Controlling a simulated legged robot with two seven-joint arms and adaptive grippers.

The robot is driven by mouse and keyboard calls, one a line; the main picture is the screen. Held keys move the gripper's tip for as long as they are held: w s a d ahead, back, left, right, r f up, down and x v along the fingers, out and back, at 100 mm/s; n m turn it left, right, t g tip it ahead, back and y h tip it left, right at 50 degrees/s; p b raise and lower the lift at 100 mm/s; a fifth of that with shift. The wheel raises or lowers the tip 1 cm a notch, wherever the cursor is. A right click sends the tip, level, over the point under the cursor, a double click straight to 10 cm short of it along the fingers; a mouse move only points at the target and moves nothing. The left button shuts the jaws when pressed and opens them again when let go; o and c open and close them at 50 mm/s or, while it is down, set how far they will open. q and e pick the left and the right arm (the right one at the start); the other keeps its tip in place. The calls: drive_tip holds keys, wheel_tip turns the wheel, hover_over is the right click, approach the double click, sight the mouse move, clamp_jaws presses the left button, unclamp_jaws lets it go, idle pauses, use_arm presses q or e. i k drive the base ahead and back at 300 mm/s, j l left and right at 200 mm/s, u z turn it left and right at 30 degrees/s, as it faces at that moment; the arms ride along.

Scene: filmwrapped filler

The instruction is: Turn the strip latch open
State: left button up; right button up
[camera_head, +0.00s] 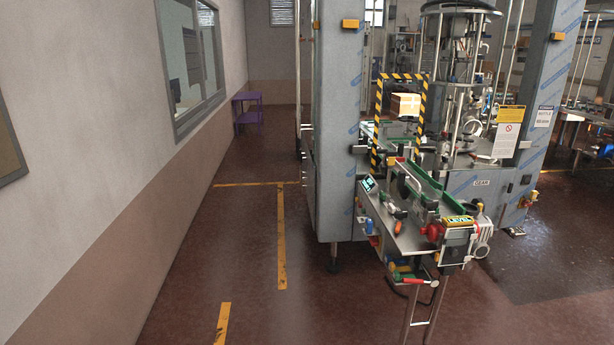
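The filling machine stands right of centre, with tall grey columns (339,130) wrapped in blue-printed film. A low steel shelf (412,238) juts out from its front. On and around the shelf are a green-edged rail (418,178), a small display (369,184), an orange-tipped part (400,214) and a red knob (434,231). Below it, a red-handled part (418,282) sticks out. I cannot tell which small part is the strip latch, or whether it is turned. Neither of my grippers is in view.
A yellow-black striped frame (400,77) stands on the machine, with a cardboard box (405,105) behind it. Thin legs (419,315) support the shelf's front. The red-brown floor (250,255) at left is clear, with yellow lines (282,240). A purple cart (247,112) stands by the wall.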

sight(431, 205)
drive_tip(key=i+l+z, duration=0.15)
drive_tip(key=i, duration=0.4)
drive_tip(key=i+l+z, duration=0.15)
drive_tip(key=i, duration=0.45)
drive_tip(key=i+l+z, duration=0.15)
drive_tip(key=i, duration=0.4)
drive_tip(key=i+l, duration=0.2)
drive_tip(key=z, duration=0.25)
